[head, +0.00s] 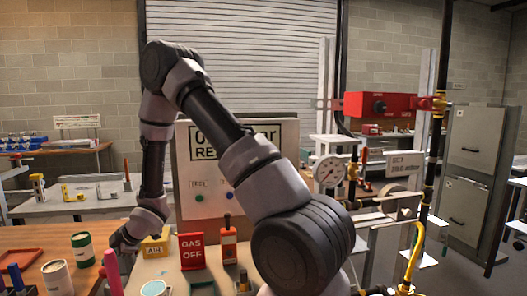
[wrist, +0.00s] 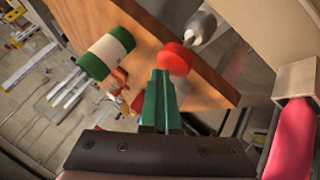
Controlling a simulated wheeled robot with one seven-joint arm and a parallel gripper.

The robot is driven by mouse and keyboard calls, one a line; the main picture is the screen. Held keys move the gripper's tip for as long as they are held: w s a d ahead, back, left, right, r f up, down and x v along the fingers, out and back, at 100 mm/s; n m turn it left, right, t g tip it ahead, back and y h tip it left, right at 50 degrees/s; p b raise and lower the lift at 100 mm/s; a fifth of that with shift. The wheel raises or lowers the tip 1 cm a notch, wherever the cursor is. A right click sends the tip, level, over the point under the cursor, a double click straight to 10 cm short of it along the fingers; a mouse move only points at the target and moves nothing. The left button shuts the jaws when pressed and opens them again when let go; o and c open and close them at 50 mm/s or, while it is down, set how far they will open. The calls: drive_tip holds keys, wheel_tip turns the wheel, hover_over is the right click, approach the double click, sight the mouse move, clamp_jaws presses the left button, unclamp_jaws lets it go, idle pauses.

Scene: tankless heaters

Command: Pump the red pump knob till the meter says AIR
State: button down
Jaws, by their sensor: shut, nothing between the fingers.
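My gripper (wrist: 160,75) is shut and empty, its green fingers together in the wrist view. In the head view my arm reaches down at the left, by the wooden table's edge, and the fingertips are hard to make out. A red round piece (wrist: 176,59) with a grey-white part behind it appears just beyond the fingertips. I cannot tell whether it is the pump knob or whether the fingers touch it. A round white gauge (head: 328,171) stands right of centre; its reading is too small to tell. A yellow AIR sign (head: 155,246) and a red GAS OFF sign (head: 191,251) stand near my gripper.
A green and white can (head: 82,250) and a cream can (head: 57,279) stand on the wooden table at left. A pink upright cylinder (head: 113,274) is close to my gripper. Pipes (head: 432,170) rise at the right.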

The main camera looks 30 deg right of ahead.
drive_tip(key=shift+f, duration=0.2)
drive_tip(key=shift+r, duration=0.6)
drive_tip(key=shift+r, duration=3.05)
idle(0.5)
